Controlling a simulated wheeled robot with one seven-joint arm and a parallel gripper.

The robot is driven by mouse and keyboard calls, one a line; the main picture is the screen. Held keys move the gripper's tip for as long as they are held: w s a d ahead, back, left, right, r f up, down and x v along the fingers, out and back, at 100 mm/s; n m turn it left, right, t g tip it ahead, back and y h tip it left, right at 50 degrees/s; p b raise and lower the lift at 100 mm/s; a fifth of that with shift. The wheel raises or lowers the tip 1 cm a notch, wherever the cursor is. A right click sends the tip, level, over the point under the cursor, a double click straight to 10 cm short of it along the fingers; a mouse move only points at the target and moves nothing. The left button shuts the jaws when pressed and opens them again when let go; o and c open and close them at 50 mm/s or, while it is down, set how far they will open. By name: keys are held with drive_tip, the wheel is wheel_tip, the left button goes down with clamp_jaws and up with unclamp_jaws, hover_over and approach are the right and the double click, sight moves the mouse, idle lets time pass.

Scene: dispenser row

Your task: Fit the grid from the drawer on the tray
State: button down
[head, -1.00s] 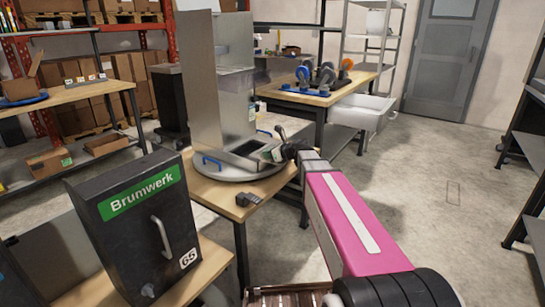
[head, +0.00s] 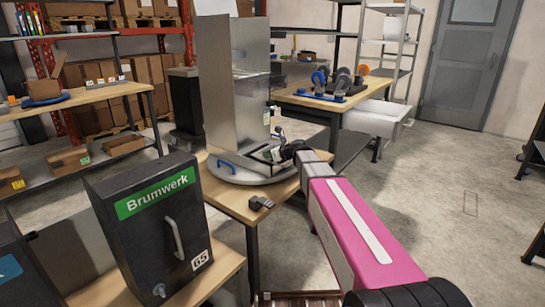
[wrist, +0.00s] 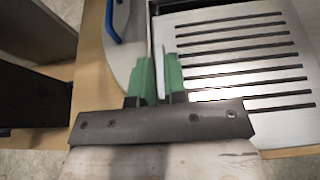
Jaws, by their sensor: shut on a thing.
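My gripper (wrist: 160,80), with green fingertips, is shut on the near left edge of the grid (wrist: 235,60), a silver metal plate with dark parallel slots. In the head view, my gripper (head: 280,152) is at the foot of the tall metal dispenser (head: 230,90), low over its round base (head: 240,173). A strip of the tray's dark opening (wrist: 210,4) shows beyond the grid in the wrist view. The grid hides most of the tray, and I cannot tell whether it is seated or just above it. A white drawer (head: 378,118) hangs open at the back table.
A blue handle (wrist: 113,22) stands on the round base left of my gripper. A small grey part (head: 261,202) lies on the wooden table's near corner. A black Brumwerk box (head: 150,225) stands at front left.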

sight(261, 157)
drive_tip(key=shift+w+a, duration=0.75)
drive_tip(key=shift+a, duration=0.25)
drive_tip(key=shift+w+a, duration=0.75)
drive_tip(key=shift+a, duration=0.25)
drive_tip(key=shift+f, duration=0.7)
drive_tip(key=c, duration=1.1)
unclamp_jaws()
